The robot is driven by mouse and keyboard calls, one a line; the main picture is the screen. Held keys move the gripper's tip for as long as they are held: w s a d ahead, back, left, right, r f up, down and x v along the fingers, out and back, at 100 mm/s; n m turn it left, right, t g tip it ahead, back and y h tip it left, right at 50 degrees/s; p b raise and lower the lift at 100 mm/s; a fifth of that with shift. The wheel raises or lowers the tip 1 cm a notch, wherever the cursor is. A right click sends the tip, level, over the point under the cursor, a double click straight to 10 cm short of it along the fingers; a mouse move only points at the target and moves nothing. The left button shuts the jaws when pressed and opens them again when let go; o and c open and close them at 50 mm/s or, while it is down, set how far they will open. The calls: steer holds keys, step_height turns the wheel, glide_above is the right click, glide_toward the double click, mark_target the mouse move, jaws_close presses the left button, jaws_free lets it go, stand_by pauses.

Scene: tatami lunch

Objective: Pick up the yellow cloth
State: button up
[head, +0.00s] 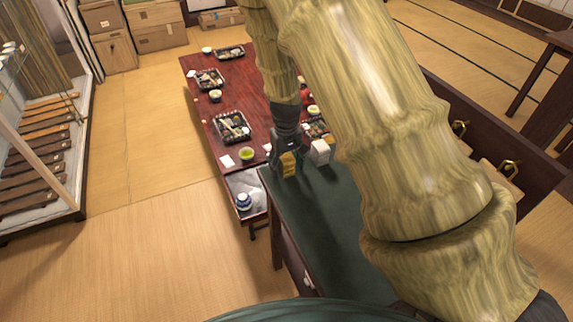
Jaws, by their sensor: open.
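The yellow cloth (290,166) is a small patch at the far left end of the dark green tabletop (335,215), in the head view. My gripper (285,168) reaches down at the end of my arm, right at the cloth. Its jaws are open, with the cloth beside or between the fingers; I cannot tell which. I cannot tell whether the fingers touch it. My arm hides much of the area to the right.
Behind is a red-brown table (205,116) with lunch trays (233,127) and a green cup (247,155). A blue-and-white pot (243,201) sits on a lower shelf. The floor (135,225) at left is clear.

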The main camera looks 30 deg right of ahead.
mark_target(286, 156)
steer(key=shift+f, duration=0.1)
steer(key=c, duration=1.2)
steer(key=shift+w+r, duration=0.1)
steer(key=shift+r, duration=0.65)
step_height(286, 156, up, 2)
steer(key=shift+b, duration=0.4)
steer(key=s+a, duration=0.3)
steer(key=s, duration=0.1)
steer(key=s+a+r+b, duration=0.1)
steer(key=s+a, duration=0.2)
steer(key=s, duration=0.1)
steer(key=s+a+b, duration=0.1)
steer(key=s+a, duration=0.2)
steer(key=s, duration=0.2)
steer(key=shift+a+r, duration=0.25)
steer(key=shift+r, duration=0.05)
